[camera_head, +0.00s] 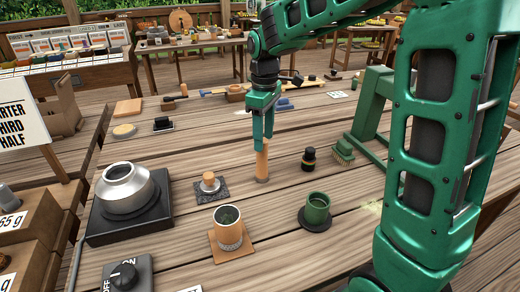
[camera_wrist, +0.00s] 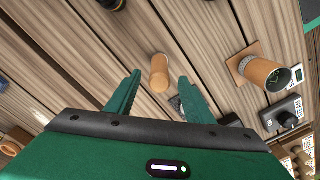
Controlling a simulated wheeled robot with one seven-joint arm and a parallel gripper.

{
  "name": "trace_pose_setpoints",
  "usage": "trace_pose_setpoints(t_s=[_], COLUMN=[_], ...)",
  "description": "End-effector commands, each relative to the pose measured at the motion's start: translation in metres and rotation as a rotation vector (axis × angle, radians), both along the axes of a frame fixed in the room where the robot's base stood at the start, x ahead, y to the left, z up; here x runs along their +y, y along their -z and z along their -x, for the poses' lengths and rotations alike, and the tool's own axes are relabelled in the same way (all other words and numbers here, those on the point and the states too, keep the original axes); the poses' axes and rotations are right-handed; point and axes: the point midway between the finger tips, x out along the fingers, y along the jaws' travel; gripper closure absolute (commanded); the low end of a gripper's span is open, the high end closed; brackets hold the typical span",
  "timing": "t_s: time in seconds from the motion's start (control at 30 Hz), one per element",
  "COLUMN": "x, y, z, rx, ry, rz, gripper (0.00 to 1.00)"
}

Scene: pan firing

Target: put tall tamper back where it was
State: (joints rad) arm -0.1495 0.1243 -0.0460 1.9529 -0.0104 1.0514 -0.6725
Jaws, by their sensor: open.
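The tall tamper (camera_head: 262,163), a light wooden cylinder with a darker foot, stands upright on the wooden table. My gripper (camera_head: 263,145) points down over it, with its two green fingers open on either side of the tamper's upper part. In the wrist view the tamper (camera_wrist: 159,73) lies between the fingertips (camera_wrist: 158,82), with a gap visible on each side. I cannot tell whether a finger touches it. A shorter tamper with a round wooden knob (camera_head: 209,181) stands on a dark speckled mat (camera_head: 222,195) to the left.
A metal pot (camera_head: 124,187) sits on a black burner (camera_head: 128,222) at left. A black jar (camera_head: 309,160) and a brush (camera_head: 343,150) stand to the right. Bare table surrounds the tamper.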

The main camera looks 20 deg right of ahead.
Motion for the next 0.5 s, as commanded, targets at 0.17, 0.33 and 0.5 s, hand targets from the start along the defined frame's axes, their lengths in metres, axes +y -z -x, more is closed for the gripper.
trace_pose_setpoints(t_s=[0.17, 0.33, 0.5], x=[0.000, 0.000, 0.000], y=[-0.032, -0.049, -0.055], z=[0.000, 0.000, 0.000], rx=[-0.003, 0.000, -0.001], ry=[0.000, 0.000, -0.001], rz=[0.000, 0.000, -0.001], gripper=[0.52, 0.52, 0.52])
